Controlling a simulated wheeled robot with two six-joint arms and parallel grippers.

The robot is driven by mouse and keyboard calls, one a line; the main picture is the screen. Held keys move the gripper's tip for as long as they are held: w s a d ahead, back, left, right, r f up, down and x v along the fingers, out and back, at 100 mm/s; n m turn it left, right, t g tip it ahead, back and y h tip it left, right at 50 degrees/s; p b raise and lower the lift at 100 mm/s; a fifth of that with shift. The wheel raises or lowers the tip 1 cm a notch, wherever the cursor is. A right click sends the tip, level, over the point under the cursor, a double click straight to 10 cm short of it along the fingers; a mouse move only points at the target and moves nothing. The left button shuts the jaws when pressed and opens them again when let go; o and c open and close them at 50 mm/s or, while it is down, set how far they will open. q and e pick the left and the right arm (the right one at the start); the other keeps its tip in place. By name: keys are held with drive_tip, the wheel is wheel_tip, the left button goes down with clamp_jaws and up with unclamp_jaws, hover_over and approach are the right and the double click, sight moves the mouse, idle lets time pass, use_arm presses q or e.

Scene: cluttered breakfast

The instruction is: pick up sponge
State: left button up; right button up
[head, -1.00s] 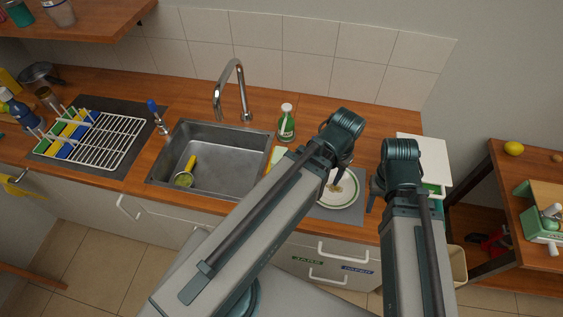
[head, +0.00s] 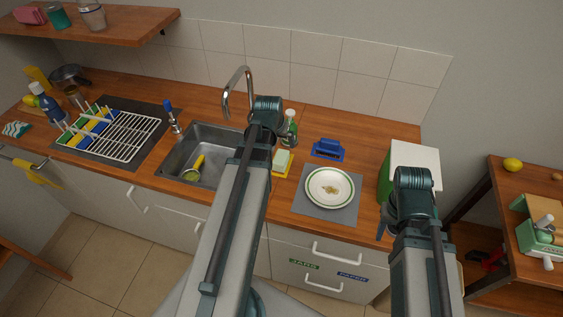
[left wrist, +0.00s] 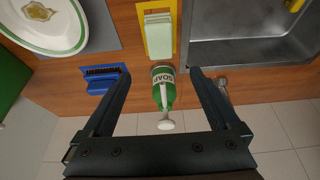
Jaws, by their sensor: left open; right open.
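The sponge (head: 283,158) looks like a pale green block on a yellow tray (head: 274,172), between the sink and the plate. In the left wrist view the sponge (left wrist: 158,33) is at the top, beyond my left fingertips. My left gripper (left wrist: 159,77) is open and empty, with the green soap bottle (left wrist: 163,88) showing between its fingers. I cannot tell whether they touch the bottle. In the head view my left wrist hides most of this gripper. My right gripper (head: 386,222) is open near the counter's right front, partly hidden by its wrist.
The plate (head: 330,188) lies on a grey mat (head: 310,207). A blue brush (head: 328,149) is behind it. The sink (head: 188,150) and tap (head: 237,88) are left of the sponge. A white-topped green box (head: 412,158) stands at right. A dish rack (head: 120,138) is further left.

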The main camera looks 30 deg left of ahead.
sight(282, 153)
use_arm(q)
drive_tip(key=b+x, duration=1.2)
drive_tip(key=x, duration=0.1)
drive_tip(key=shift+a+f, duration=0.1)
drive_tip(key=shift+f, duration=0.25)
drive_tip(key=shift+r, duration=0.1)
drive_tip(key=shift+s, duration=0.1)
drive_tip(key=c, duration=1.4)
